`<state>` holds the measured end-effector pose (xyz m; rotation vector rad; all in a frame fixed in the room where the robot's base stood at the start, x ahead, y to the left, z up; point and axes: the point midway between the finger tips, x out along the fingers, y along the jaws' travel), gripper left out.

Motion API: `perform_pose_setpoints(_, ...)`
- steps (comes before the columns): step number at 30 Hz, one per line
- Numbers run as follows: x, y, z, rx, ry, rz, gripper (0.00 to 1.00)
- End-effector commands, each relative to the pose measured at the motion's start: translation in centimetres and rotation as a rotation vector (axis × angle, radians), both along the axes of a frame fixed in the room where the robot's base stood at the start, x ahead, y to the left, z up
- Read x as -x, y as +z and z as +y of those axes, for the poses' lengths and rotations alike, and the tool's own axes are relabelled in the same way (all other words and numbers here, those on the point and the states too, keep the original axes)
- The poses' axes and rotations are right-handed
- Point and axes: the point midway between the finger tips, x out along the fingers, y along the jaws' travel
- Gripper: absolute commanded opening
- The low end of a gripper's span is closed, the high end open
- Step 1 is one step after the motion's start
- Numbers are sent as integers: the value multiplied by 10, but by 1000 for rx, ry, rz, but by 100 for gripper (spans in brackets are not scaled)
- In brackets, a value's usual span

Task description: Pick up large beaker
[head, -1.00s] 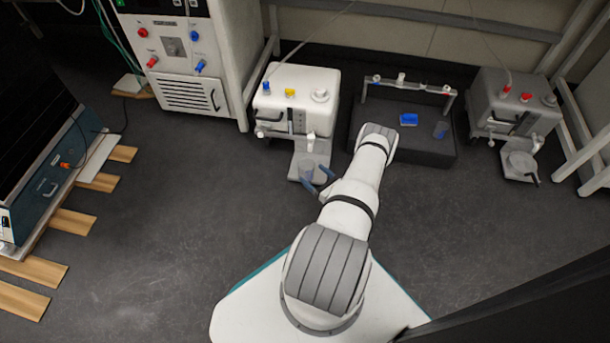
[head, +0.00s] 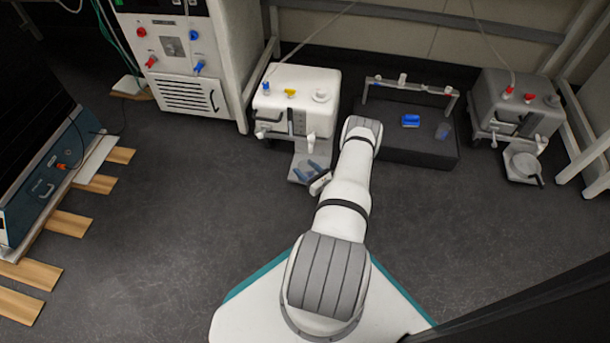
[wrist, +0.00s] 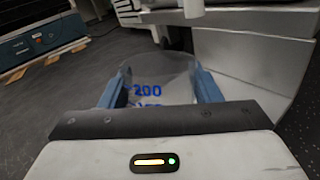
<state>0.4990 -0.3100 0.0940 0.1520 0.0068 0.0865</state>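The large beaker (wrist: 160,78) is clear with blue markings, including "200", and stands between my gripper's two blue fingers in the wrist view. My gripper (head: 313,169) is low at the small platform (head: 295,176) in front of the white machine. In the wrist view, the fingers of my gripper (wrist: 158,84) are apart, one on each side of the beaker; contact with the glass cannot be made out. In the head view the beaker is mostly hidden by the fingers.
The white machine (head: 300,97) stands just behind the platform. A dark box (head: 400,154) to the right carries a blue item (head: 410,120) and a small clear vessel (head: 443,131). A grey machine (head: 513,103) is farther right. The floor to the left is open.

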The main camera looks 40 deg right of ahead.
Motion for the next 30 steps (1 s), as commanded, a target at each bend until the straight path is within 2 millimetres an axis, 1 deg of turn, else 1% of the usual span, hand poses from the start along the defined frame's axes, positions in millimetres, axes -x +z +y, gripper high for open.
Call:
perform_pose_setpoints(1, 0, 0, 0, 0, 0, 0, 50)
perform_pose_setpoints(8, 0, 0, 0, 0, 0, 0, 31)
perform_pose_setpoints(16, 0, 3, -1, 0, -1, 0, 31)
perform_pose_setpoints(20, 0, 12, -1, 0, -1, -1, 31)
perform_pose_setpoints(22, 0, 19, -1, 1, -1, -1, 31)
perform_pose_setpoints(23, 3, 19, -2, 0, -3, 0, 31)
perform_pose_setpoints(26, 24, 18, -4, -1, -7, 1, 31)
perform_pose_setpoints(30, 58, 18, -7, -2, -8, 0, 31)
